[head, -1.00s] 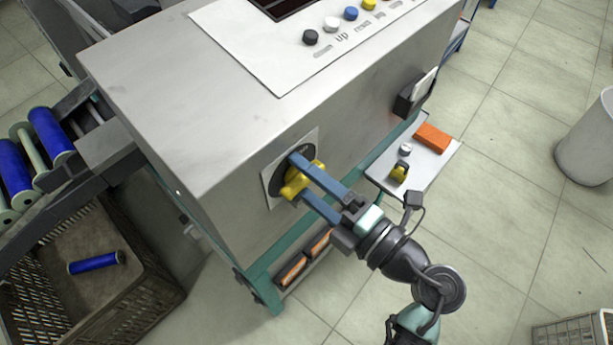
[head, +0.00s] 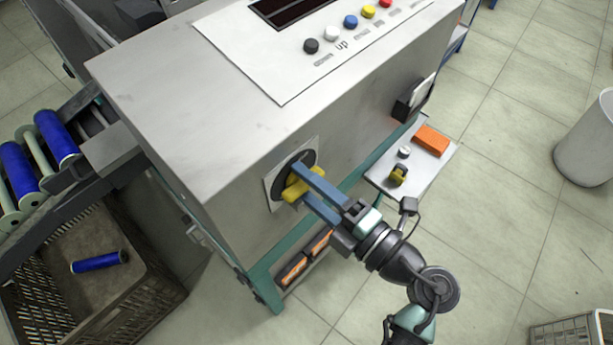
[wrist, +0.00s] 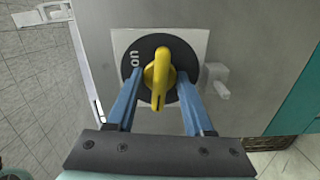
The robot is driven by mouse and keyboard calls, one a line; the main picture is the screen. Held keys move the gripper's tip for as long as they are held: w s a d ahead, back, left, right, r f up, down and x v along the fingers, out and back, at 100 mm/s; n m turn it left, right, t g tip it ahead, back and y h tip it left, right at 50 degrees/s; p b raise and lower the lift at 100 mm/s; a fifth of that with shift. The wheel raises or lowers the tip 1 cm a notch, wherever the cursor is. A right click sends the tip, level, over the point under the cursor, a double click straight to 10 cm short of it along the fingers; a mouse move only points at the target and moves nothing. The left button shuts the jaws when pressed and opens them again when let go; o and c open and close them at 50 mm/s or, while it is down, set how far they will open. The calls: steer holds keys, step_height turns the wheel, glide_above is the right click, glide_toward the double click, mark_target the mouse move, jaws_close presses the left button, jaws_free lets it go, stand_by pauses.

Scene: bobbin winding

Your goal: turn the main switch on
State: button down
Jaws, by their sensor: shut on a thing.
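The main switch is a yellow knob (head: 291,192) on a black disc (head: 279,181) with a pale square plate, on the side of the grey machine. In the wrist view the knob (wrist: 158,66) stands nearly upright in the picture. The word "on" shows on the disc (wrist: 134,68) to the left of the knob, turned sideways. My gripper (head: 302,183) has its two blue fingers on either side of the knob and is shut on it. The fingers also show in the wrist view (wrist: 160,78). The exact contact at the fingertips is partly hidden.
A sloped panel (head: 270,75) with several coloured buttons is on top of the machine. A small shelf (head: 425,180) to the right of my gripper holds an orange block (head: 431,140) and small parts. A crate (head: 150,300) with a blue bobbin (head: 99,262) stands at lower left.

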steer(key=shift+r+m+p, duration=0.1)
steer(key=shift+m+p, duration=1)
steer(key=shift+p, duration=0.55)
steer(key=shift+m+p, duration=0.3)
